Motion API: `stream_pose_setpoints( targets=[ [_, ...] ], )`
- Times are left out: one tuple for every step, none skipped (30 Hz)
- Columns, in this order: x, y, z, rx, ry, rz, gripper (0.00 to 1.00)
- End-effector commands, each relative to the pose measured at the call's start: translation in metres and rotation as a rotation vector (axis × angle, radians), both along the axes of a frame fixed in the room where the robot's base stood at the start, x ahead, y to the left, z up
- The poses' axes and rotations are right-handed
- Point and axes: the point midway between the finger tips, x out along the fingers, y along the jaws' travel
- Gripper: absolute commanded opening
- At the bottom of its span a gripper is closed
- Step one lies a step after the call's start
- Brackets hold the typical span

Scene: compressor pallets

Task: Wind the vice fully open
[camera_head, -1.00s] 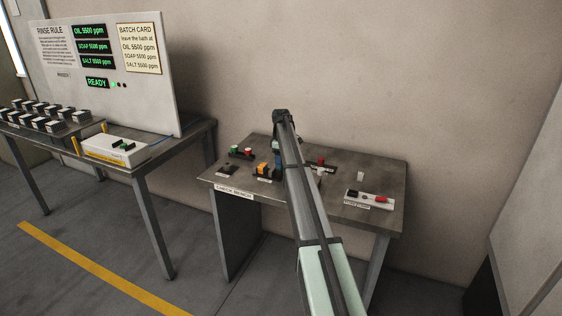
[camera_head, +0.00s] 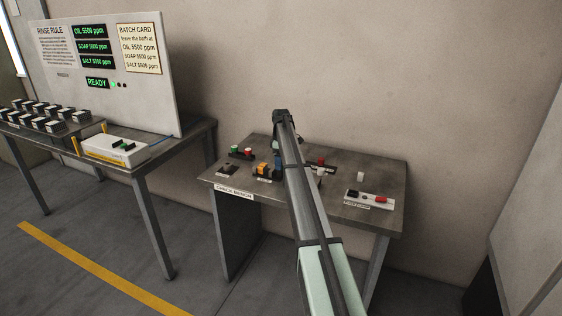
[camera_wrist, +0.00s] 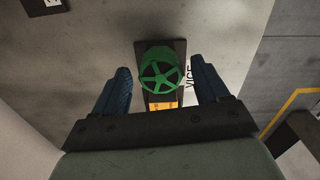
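In the wrist view the vice's green spoked handwheel (camera_wrist: 160,86) lies between my gripper's (camera_wrist: 160,67) two blue fingers. The fingers are apart, with a visible gap on each side of the wheel. An orange part (camera_wrist: 163,105) of the vice shows below the wheel, on a dark base plate (camera_wrist: 179,48). A VICE label is beside it, partly covered by the right finger. In the head view the orange part (camera_head: 262,168) is on the check bench, left of my arm. I cannot make out the wheel there. How far the jaws are open cannot be told.
The check bench (camera_head: 345,215) also holds a green and a red button (camera_head: 248,152) at the back left and a pale strip (camera_head: 370,199) with dark and red parts at the right. A wall stands behind. Another table with a display board (camera_head: 110,110) is at the left.

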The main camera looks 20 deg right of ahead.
Motion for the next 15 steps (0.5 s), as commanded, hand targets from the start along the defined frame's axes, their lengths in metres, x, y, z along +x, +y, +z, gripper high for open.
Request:
stream_pose_setpoints(
  targets=[
    [0.0,0.0,0.0,0.0,0.0,0.0,0.76],
    [0.0,0.0,0.0,0.0,0.0,0.0,0.76],
    [0.0,0.0,0.0,0.0,0.001,0.0,0.76],
    [0.0,0.0,0.0,0.0,0.001,0.0,0.76],
    [0.0,0.0,0.0,0.0,0.001,0.0,0.76],
    [0.0,0.0,0.0,0.0,0.001,0.0,0.76],
    [0.0,0.0,0.0,0.0,0.001,0.0,0.76],
    [0.0,0.0,0.001,0.0,0.001,0.0,0.76],
    [0.0,0.0,0.002,0.0,0.001,0.0,0.76],
    [0.0,0.0,0.004,0.0,0.001,0.0,0.76],
    [0.0,0.0,0.006,-0.001,0.001,0.0,0.76],
    [0.0,0.0,0.01,-0.001,0.001,0.0,0.76],
    [0.0,0.0,0.013,-0.001,0.001,0.0,0.76],
    [0.0,0.0,0.017,0.0,0.0,0.0,0.76],
    [0.0,0.0,0.023,-0.001,-0.001,0.0,0.76]
  ],
)
